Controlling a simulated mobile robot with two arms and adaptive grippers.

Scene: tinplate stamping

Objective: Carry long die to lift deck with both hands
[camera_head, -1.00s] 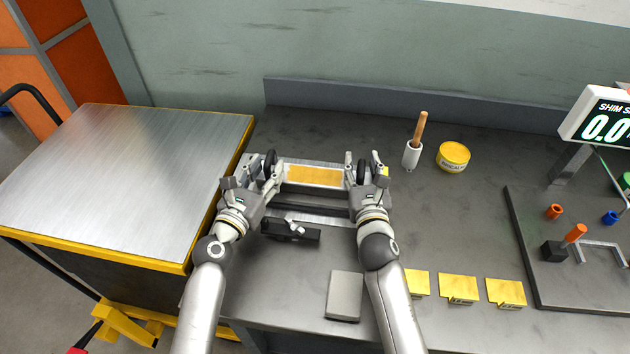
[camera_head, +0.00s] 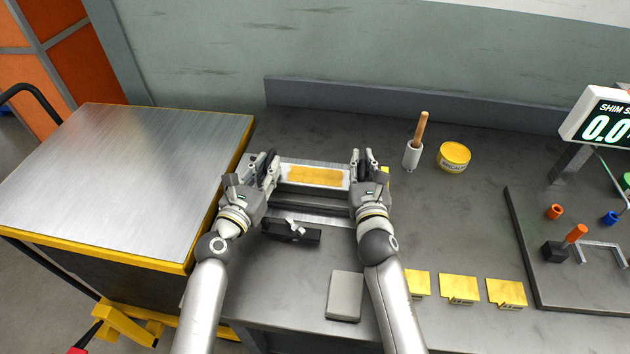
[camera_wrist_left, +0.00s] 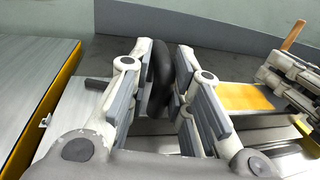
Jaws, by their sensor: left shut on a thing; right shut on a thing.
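The long die (camera_head: 314,175) is a metal block with a yellow-orange strip on top, on the grey bench between my two grippers. Its strip also shows in the left wrist view (camera_wrist_left: 243,97). My left gripper (camera_head: 268,163) is shut on the black handle (camera_wrist_left: 158,75) at the die's left end. My right gripper (camera_head: 363,160) is shut on the die's right end; its handle is mostly hidden by the fingers. The lift deck (camera_head: 125,180) is a bare brushed-metal top with yellow edges, left of the bench. I cannot tell whether the die is clear of the bench.
A black clamp-like part (camera_head: 291,231) and a grey block (camera_head: 344,295) lie in front of the die. A wooden-handled brush in a white holder (camera_head: 412,154) and a yellow tin (camera_head: 453,157) stand to the right. Yellow tags (camera_head: 458,289) lie along the front.

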